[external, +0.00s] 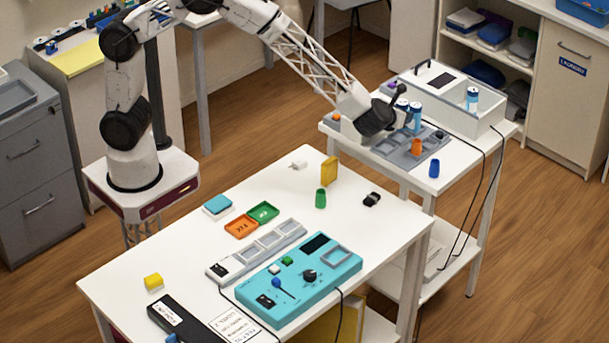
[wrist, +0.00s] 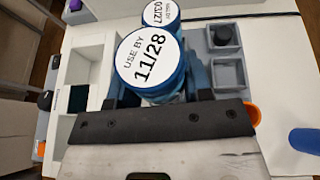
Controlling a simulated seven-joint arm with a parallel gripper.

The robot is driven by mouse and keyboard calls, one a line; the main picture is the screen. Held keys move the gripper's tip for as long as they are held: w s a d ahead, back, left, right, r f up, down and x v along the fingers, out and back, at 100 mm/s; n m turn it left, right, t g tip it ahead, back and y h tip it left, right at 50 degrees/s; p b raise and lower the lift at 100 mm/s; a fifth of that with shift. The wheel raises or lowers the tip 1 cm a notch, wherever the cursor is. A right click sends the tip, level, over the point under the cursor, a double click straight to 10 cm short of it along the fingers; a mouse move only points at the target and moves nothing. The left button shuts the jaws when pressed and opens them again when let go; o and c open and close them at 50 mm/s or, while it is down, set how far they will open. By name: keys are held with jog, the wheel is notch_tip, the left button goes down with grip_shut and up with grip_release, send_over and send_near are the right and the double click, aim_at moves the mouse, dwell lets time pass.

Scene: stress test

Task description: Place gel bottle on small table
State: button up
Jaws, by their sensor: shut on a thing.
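A blue bottle (wrist: 150,65) with a white round top reading "USE BY 11/28" sits between the fingers of my gripper (wrist: 158,92) in the wrist view. The fingers are shut on it, and it hides most of them. A second blue bottle (wrist: 160,14) with a dated white top stands close beyond it. In the external view my gripper (external: 399,118) is over the small white table (external: 456,160) at the back right, beside blue bottles (external: 415,110). I cannot tell whether the held bottle touches the surface below.
A grey compartment tray (external: 392,148) lies under my gripper, with an orange cup (external: 416,146) on it. A blue cup (external: 434,168) stands at its right. A white bin (external: 440,88) with another bottle (external: 472,98) is behind. The larger table (external: 130,255) holds several items.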

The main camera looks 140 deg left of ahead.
jog(key=shift+f, duration=1.9)
jog(key=shift+f, duration=0.35)
jog(key=o, duration=1.1)
jog(key=shift+d, duration=0.1)
jog(key=shift+v, duration=3.8)
jog(key=shift+d+r, duration=0.1)
jog(key=shift+r, duration=0.05)
